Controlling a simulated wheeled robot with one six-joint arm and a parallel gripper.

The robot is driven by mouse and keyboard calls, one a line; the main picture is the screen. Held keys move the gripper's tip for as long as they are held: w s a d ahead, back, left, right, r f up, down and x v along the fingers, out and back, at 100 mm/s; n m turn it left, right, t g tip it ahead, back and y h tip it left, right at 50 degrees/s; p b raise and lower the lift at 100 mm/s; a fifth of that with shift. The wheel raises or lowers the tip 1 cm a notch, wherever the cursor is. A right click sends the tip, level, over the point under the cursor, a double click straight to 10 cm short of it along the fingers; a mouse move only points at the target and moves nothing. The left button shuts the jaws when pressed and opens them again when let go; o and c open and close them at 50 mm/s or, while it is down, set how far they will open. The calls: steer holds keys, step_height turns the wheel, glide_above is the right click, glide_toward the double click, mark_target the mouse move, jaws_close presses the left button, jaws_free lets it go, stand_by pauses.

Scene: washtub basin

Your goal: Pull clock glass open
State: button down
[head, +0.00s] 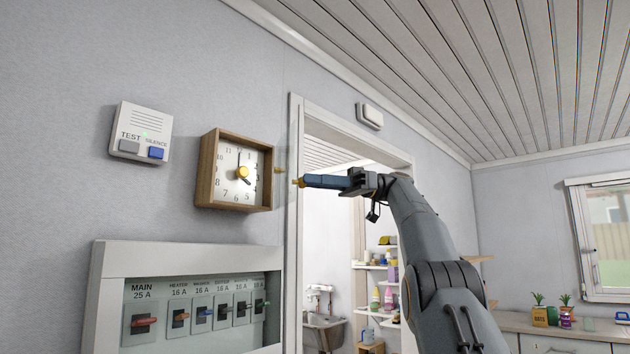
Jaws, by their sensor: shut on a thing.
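A square wooden-framed clock (204,170) with a white dial hangs on the wall left of the doorway. A round yellow knob sits at the middle of its dial, with dark hands around it. The clear glass is hard to make out, and I cannot tell how far it stands open. A small brass-coloured piece (280,170) shows just right of the clock's frame. My gripper (302,182) reaches in from the right with long blue fingers. They are shut on a small yellow piece (297,182) at their tips. I cannot tell whether this piece belongs to the glass.
A wall box (144,128) with TEST and SILENCE buttons is left of the clock. A breaker panel (105,300) with several switches is below it. The doorway frame (295,240) stands behind my fingers. Shelves and a sink show through the doorway.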

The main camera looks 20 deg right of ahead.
steer(key=shift+f, duration=0.4)
steer(key=c, duration=1.6)
jaws_free()
steer(key=shift+w+d, duration=0.1)
steer(key=shift+o, duration=0.2)
steer(key=shift+r, duration=0.1)
steer(key=shift+r+t+b, duration=0.2)
steer(key=shift+t+b, duration=0.1)
steer(key=shift+b, duration=0.25)
